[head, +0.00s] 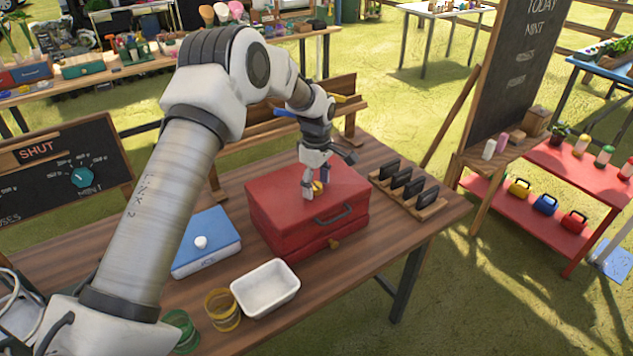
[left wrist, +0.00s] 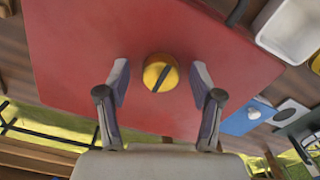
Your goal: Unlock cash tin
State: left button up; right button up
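The red cash tin (head: 280,212) stands shut on the wooden table, with a dark handle (head: 333,213) and a small brass-coloured piece (head: 333,243) on its front. A round yellow knob (left wrist: 160,73) with a dark slot sits on the tin's lid; in the head view it is partly hidden by my left gripper (head: 313,192). In the left wrist view my left gripper (left wrist: 160,85) is open, its two fingers on either side of the knob with gaps showing. My right gripper is in neither view.
A blue box with a white knob (head: 206,250), a white tray (head: 265,288), and yellow (head: 222,309) and green (head: 182,332) ring-shaped items lie left and in front of the tin. A wooden rack of black items (head: 407,187) stands right. A "SHUT" chalkboard (head: 65,170) is at left.

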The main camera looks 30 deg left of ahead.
pick_arm(q)
jog(key=shift+s+r, duration=0.2)
jog(key=shift+s, duration=0.05)
jog(key=c, duration=0.5)
jog(key=shift+a, duration=0.1)
jog(key=c, duration=0.6)
jog(key=shift+o, duration=0.3)
jog(key=shift+w+f, duration=0.1)
jog(key=shift+f, duration=0.05)
